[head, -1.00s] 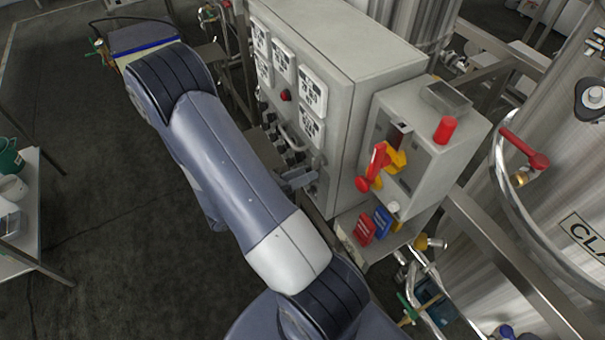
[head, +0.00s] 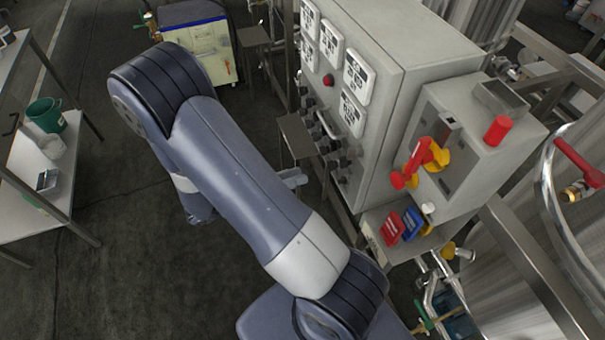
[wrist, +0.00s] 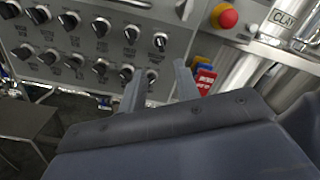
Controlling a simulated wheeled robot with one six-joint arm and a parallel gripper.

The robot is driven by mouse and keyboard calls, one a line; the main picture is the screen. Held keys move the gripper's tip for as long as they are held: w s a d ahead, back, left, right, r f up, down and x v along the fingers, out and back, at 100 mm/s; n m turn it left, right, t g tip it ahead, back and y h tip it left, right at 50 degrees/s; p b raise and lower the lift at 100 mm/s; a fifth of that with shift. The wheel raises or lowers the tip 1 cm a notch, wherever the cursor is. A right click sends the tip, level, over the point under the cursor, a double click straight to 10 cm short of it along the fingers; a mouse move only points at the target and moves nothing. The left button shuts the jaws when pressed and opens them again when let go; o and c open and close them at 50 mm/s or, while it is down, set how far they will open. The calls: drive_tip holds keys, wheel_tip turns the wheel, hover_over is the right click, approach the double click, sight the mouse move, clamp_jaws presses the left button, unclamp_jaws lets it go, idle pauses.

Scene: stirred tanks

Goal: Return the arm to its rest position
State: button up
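My arm reaches across the middle of the head view, bent at the elbow, with its far part hanging down over the dark floor. My gripper (wrist: 160,78) shows two grey fingers with a clear gap between them in the wrist view, open and empty. In the head view only a small piece of it (head: 292,178) shows past the arm, to the left of the control cabinet. In the wrist view the fingers stand in front of the cabinet's panel of black knobs (wrist: 95,45); I cannot tell the exact distance.
The grey control cabinet (head: 395,75) and a box with a red-and-yellow switch handle (head: 420,160) stand right of my arm. Steel tanks (head: 505,262) are at right. A shelf (head: 22,165) is at left, with open floor between.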

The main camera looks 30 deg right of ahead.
sight(340, 163)
idle(0.3)
drive_tip(key=p+x, duration=0.2)
drive_tip(key=x, duration=0.8)
drive_tip(key=shift+s+d, duration=0.15)
drive_tip(key=shift+d, duration=0.15)
drive_tip(key=shift+m, duration=0.3)
